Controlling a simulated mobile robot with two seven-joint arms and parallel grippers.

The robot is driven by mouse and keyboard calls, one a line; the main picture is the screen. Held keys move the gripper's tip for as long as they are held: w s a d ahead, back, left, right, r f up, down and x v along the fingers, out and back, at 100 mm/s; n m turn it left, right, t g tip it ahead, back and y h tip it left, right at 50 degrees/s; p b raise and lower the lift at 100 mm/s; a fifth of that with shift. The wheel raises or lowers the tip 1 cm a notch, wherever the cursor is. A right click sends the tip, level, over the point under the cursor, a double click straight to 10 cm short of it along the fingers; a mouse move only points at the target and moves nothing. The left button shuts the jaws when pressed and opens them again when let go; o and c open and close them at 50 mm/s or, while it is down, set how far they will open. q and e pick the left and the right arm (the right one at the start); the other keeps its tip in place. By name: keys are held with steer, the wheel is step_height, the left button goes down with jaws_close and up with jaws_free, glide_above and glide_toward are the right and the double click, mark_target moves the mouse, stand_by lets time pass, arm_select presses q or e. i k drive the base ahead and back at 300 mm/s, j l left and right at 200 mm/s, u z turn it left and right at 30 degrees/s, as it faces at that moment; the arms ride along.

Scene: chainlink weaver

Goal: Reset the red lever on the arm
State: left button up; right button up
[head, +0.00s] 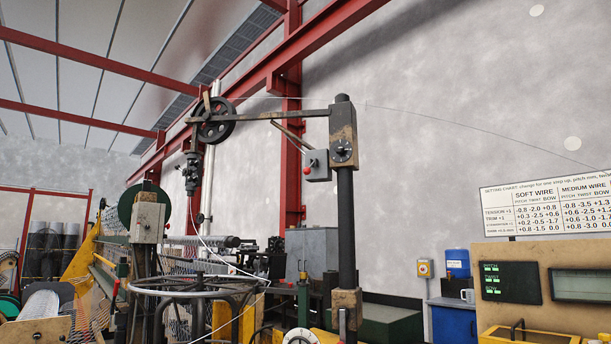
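The arm (268,116) is a dark, worn horizontal beam high up, running left from the top of an upright post (345,225). A grey box (319,158) hangs under the arm close to the post. A small red ball knob (307,170) shows at the box's lower left, and it looks like the red lever's end. The lever's shaft is too small to make out, so I cannot tell its position. Neither of my grippers is in view, and nothing touches the box or knob.
A spoked pulley wheel (215,120) sits at the arm's left end, with a hanging unit (192,170) below. A thin wire runs from it to a round spoked stand (195,287). A console (540,285) and setting chart (550,205) stand at right. Open air surrounds the grey box.

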mark_target(307, 171)
steer(key=i+l+u, duration=0.2)
steer(key=i, duration=0.25)
steer(key=i+u, duration=0.2)
steer(key=i, duration=0.3)
steer(key=l, duration=0.1)
